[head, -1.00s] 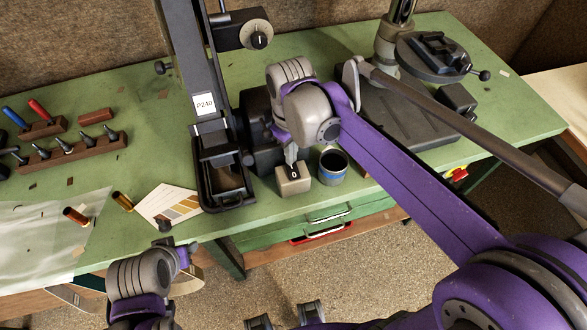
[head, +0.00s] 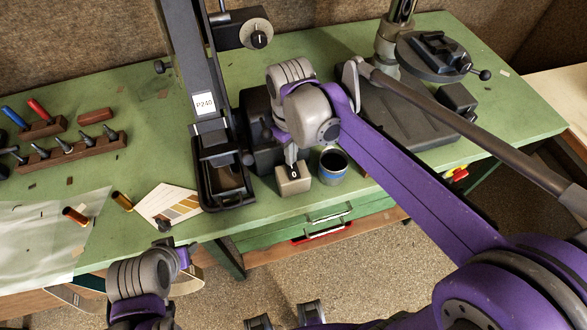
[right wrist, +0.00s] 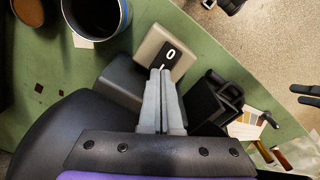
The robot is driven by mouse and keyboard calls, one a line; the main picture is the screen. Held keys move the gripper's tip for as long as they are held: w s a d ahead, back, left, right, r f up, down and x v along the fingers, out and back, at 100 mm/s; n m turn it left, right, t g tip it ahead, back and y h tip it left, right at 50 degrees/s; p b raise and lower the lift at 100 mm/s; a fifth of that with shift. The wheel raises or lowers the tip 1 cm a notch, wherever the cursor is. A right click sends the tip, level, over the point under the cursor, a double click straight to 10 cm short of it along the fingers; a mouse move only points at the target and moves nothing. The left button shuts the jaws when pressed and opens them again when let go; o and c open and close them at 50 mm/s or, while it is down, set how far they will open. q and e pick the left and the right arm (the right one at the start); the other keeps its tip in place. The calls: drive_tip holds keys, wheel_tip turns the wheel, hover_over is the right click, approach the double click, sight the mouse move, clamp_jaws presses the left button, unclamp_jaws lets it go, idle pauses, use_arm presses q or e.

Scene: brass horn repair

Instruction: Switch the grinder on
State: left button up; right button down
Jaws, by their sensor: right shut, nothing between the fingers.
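The belt grinder (head: 207,130), a dark upright machine with a P240 label, stands on the green bench. Its beige switch box (head: 293,181) sits at the bench's front edge, with a black rocker marked 0 (right wrist: 171,55) in the right wrist view. My right gripper (right wrist: 161,72) is shut and empty. Its fingertips are at the rocker's end away from the 0 and cover part of it. I cannot tell whether they touch it or which side is pressed in. My left gripper (head: 164,240) is low at the front left; its fingers are unclear.
A dark cup with a blue band (head: 332,168) stands close beside the switch box. A colour card (head: 170,204) and brass tubes (head: 75,215) lie to the left. A tool rack (head: 68,152) is farther left, and a dark stand (head: 410,118) is at the back right.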

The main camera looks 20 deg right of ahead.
use_arm(q)
drive_tip(key=shift+s+f+b, duration=0.2)
drive_tip(key=shift+f+b, duration=0.2)
drive_tip(key=shift+f, duration=0.2)
use_arm(e)
drive_tip(key=shift+f, duration=0.8)
drive_tip(key=shift+r+p, duration=1.9)
drive_tip(key=shift+r, duration=1.7)
use_arm(q)
drive_tip(key=r, duration=0.1)
drive_tip(key=w+r, duration=0.1)
drive_tip(key=r, duration=0.1)
drive_tip(key=w+r, duration=0.1)
drive_tip(key=r, duration=0.1)
drive_tip(key=shift+w+r, duration=0.1)
drive_tip(key=shift+r, duration=0.05)
use_arm(e)
drive_tip(key=shift+f, duration=0.1)
drive_tip(key=s+d+f+m+t, duration=0.3)
drive_tip(key=s+f, duration=0.1)
drive_tip(key=s, duration=0.2)
drive_tip(key=s+d+f+m+t, duration=0.2)
drive_tip(key=s+d+f+m, duration=0.1)
drive_tip(key=s, duration=0.3)
drive_tip(key=shift+d+f+t, duration=0.3)
drive_tip(key=shift+f+t, duration=0.1)
